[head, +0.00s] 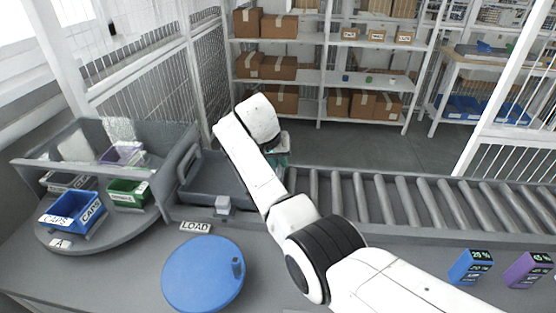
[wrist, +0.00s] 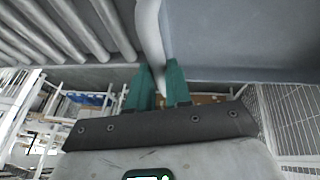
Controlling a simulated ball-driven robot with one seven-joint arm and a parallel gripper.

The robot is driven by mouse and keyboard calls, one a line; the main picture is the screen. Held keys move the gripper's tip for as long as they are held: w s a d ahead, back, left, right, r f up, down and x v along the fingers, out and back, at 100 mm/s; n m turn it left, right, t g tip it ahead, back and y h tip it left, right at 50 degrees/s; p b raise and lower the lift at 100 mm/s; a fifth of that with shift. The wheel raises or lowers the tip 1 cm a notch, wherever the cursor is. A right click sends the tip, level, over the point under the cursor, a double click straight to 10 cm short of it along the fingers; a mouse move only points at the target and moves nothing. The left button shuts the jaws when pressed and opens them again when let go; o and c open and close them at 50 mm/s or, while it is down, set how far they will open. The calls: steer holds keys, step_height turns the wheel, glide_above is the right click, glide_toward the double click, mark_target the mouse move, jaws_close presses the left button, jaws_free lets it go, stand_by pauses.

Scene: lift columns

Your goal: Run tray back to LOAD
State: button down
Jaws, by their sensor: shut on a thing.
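The dark grey tray (head: 212,178) stands at the left end of the roller conveyor, behind the LOAD label (head: 196,227). My arm crosses in front of its right part and hides some of it. My gripper (head: 278,158) is at the tray's right side, largely hidden behind my arm. In the wrist view the green fingers of my gripper (wrist: 159,88) are shut on the pale rim of the tray (wrist: 240,45), one finger on each side. The tray's inside looks empty where it shows.
Conveyor rollers (head: 420,205) run free to the right.

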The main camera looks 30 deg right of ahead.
steer(key=shift+w+a+r, duration=0.1)
steer(key=shift+w+a, duration=0.05)
steer(key=shift+a, duration=0.1)
steer(key=c, duration=1.2)
jaws_free()
steer(key=shift+w+a, duration=0.1)
steer(key=shift+c, duration=0.2)
steer(key=shift+o, duration=0.9)
steer(key=b+v, duration=0.1)
steer(key=v, duration=0.9)
steer(key=shift+r, duration=0.35)
steer(key=shift+a, duration=0.1)
